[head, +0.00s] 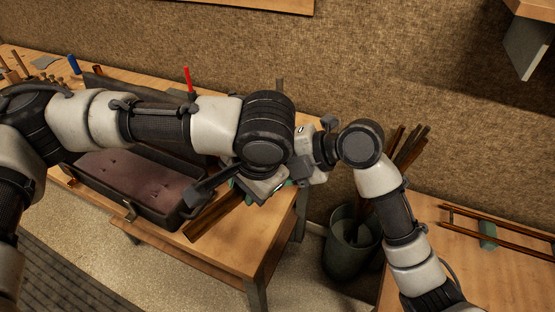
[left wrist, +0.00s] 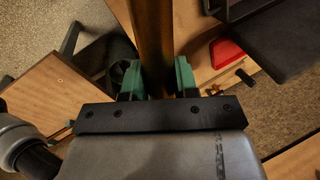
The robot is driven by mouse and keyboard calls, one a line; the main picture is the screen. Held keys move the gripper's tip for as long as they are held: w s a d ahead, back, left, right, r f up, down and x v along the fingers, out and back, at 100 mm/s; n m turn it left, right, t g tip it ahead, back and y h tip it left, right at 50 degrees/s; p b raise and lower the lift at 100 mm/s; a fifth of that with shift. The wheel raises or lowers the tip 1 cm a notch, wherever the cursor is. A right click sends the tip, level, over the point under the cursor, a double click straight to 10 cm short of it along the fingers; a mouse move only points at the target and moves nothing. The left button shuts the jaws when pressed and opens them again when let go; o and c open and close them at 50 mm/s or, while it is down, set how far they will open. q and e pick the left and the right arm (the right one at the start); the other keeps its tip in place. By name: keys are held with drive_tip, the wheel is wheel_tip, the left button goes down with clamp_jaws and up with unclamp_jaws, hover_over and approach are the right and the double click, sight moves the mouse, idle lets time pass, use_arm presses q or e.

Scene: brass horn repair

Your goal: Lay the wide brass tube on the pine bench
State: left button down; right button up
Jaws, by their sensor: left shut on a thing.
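My left gripper (left wrist: 158,80) is shut on a brown brass tube (left wrist: 153,35), which runs between its green fingers and away from the camera in the left wrist view. In the head view the tube (head: 215,215) slants over the right end of the left wooden bench (head: 215,250); I cannot tell whether it touches the top. My left gripper (head: 262,187) is partly hidden by its own wrist there. I cannot tell which bench is the pine one.
An open dark case (head: 125,185) with mauve lining lies on the left bench. A red-handled tool (head: 188,80) stands behind it. A dark bin (head: 350,245) holding several rods stands between the benches. The right bench (head: 425,260) carries thin tubes (head: 500,220) and a green block (head: 488,235).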

drive_tip(key=c, duration=0.9)
use_arm(q)
drive_tip(key=c, duration=1.2)
unclamp_jaws()
drive_tip(key=shift+c, duration=0.2)
use_arm(e)
clamp_jaws()
use_arm(q)
drive_tip(key=o, duration=0.5)
drive_tip(key=shift+c, duration=0.2)
